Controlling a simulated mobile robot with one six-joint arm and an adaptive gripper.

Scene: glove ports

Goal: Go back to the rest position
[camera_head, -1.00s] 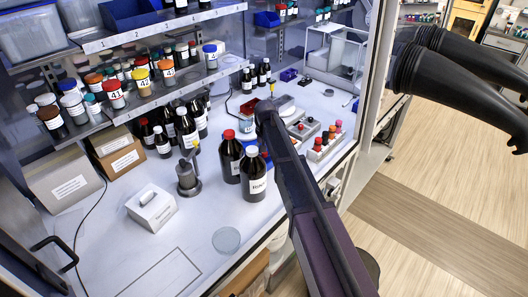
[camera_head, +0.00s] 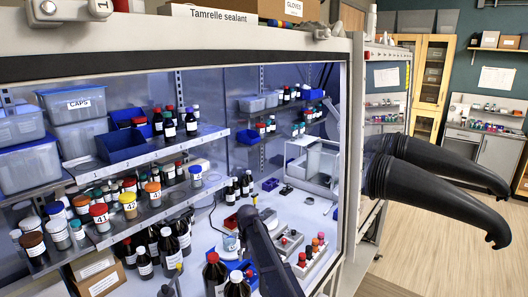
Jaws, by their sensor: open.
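My dark arm (camera_head: 267,258) reaches into the glovebox from the bottom edge of the view. My gripper (camera_head: 247,216) is at its far end, above the white work surface (camera_head: 312,212). It is open, and I see nothing held in it. Its fingers are small and partly hidden by the arm. It stands between a beaker (camera_head: 231,243) on its left and a grey block (camera_head: 287,242) with small parts on its right.
Brown bottles with red (camera_head: 215,272) and white caps (camera_head: 237,284) stand left of my arm. A rack with coloured caps (camera_head: 311,256) is on its right. Shelves of jars (camera_head: 129,205) fill the left side. Black gloves (camera_head: 430,180) stick out at right, over open floor.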

